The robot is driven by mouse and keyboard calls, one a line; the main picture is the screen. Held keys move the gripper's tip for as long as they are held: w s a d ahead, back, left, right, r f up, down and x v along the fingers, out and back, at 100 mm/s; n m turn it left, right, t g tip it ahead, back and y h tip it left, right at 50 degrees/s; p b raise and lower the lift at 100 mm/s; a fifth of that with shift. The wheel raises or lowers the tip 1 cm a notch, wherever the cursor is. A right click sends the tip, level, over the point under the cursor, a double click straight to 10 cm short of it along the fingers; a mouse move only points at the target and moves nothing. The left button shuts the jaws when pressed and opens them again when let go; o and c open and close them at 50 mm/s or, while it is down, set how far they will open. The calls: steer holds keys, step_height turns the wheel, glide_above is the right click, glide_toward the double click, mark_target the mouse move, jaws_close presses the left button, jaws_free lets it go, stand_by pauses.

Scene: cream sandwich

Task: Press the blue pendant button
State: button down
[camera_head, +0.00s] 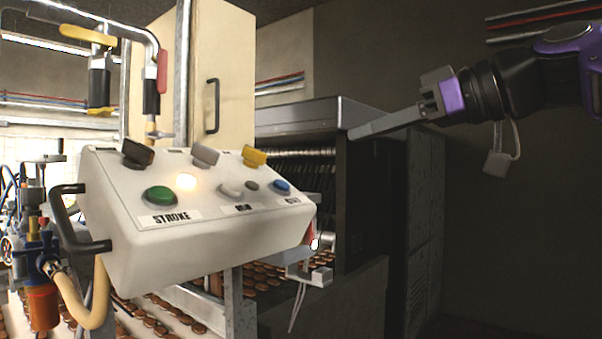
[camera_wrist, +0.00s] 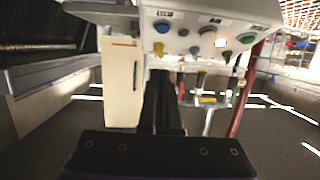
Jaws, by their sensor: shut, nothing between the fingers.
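The white pendant box (camera_head: 180,248) hangs left of centre in the head view, its sloped face carrying buttons and switches. The blue button (camera_head: 282,186) is at the right end of that face, above a small label. In the wrist view the pendant appears upside down along the top edge, and the blue button (camera_wrist: 162,26) is at the left of its face. My gripper (camera_head: 352,133) comes in from the right in the head view. Its long grey fingers are shut and empty. The fingertips are up and to the right of the blue button, clearly apart from it.
The pendant also has a green button (camera_head: 160,197), a lit lamp (camera_head: 186,181) and a yellow switch (camera_head: 255,157). A metal machine (camera_head: 330,113) stands behind my fingertips. Brown round biscuits (camera_head: 265,275) lie below the pendant. The space between fingertips and pendant looks clear.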

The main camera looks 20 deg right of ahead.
steer(key=shift+a, duration=0.1)
glide_above(299, 205)
step_height(299, 205, down, 4)
steer(key=shift+f, duration=1)
steer(key=shift+f+b, duration=0.1)
steer(key=shift+b, duration=0.25)
